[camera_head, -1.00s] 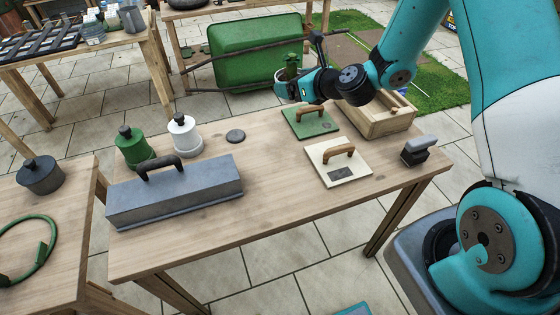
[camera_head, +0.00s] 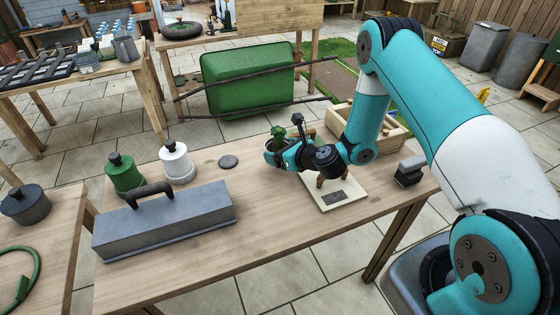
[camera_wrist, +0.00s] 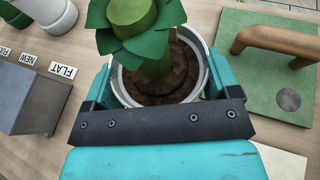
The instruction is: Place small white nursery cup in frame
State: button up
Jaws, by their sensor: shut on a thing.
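A small white cup (camera_wrist: 116,84) holds dark soil and a green plant (camera_wrist: 148,40); in the head view the plant (camera_head: 279,132) stands upright above the gripper. My gripper (camera_head: 278,155) is shut on the cup, with a teal finger on each side of it in the wrist view. It holds the cup over the work table, near the green board (camera_wrist: 282,90) with a brown handle. Whether the cup touches the table is hidden. A dark slatted frame (camera_head: 30,72) lies on the table at the back left, with cups beside it.
A cream board (camera_head: 345,195), wooden box (camera_head: 395,133) and dark stamp-like block (camera_head: 409,172) are right. The table's front middle is clear.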

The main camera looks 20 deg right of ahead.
jog(key=shift+f, duration=1.85)
jog(key=shift+f, duration=0.1)
jog(key=o, duration=0.8)
